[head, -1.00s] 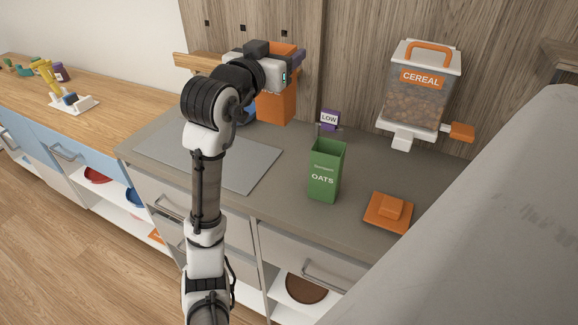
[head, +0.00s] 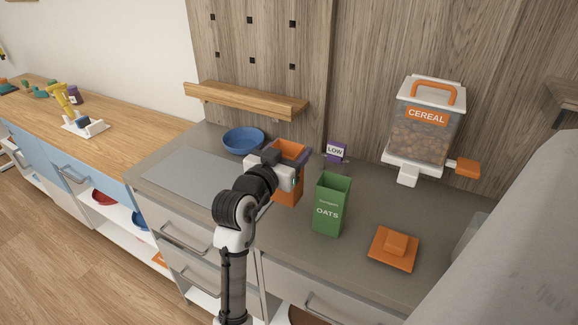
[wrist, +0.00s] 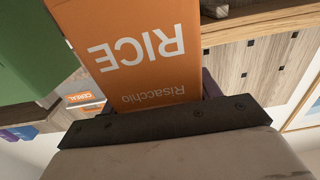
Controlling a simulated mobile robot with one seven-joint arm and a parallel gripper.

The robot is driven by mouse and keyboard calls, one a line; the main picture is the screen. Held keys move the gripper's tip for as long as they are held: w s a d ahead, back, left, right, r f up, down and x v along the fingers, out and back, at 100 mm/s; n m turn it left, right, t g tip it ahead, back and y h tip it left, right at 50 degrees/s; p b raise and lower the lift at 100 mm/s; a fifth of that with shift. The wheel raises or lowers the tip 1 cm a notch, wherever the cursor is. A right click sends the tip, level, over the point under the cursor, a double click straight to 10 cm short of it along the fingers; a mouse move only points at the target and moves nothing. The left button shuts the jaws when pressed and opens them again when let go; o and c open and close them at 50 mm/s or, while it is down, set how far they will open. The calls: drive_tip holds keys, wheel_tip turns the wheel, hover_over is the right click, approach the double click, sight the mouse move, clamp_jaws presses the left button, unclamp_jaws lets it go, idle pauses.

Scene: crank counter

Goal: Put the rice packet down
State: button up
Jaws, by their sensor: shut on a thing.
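The rice packet (head: 289,190) is an orange upright box with an open top, standing left of the green oats box (head: 331,208) in the head view. My gripper (head: 283,163) is shut on its upper part. In the wrist view the packet (wrist: 125,50) fills the upper middle, its RICE lettering upside down, with the dark gripper body (wrist: 170,120) across its edge. The packet's bottom is at or close to the grey counter (head: 372,205); I cannot tell whether it touches. My arm hides part of its left side.
A LOW tag (head: 335,151) stands behind the oats box. A blue bowl (head: 244,140) is at the back left, under a wooden shelf (head: 245,101). The cereal dispenser (head: 424,130) and an orange lid-like piece (head: 394,248) are to the right. The grey mat (head: 190,178) is clear.

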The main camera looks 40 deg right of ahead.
drive_tip(key=shift+f, duration=2.55)
drive_tip(key=shift+f, duration=0.2)
drive_tip(key=o, duration=1.4)
drive_tip(key=shift+r, duration=0.1)
drive_tip(key=shift+r+p, duration=0.25)
drive_tip(key=shift+p, duration=0.15)
drive_tip(key=b+v, duration=0.4)
drive_tip(key=v, duration=0.8)
drive_tip(key=shift+f, duration=0.15)
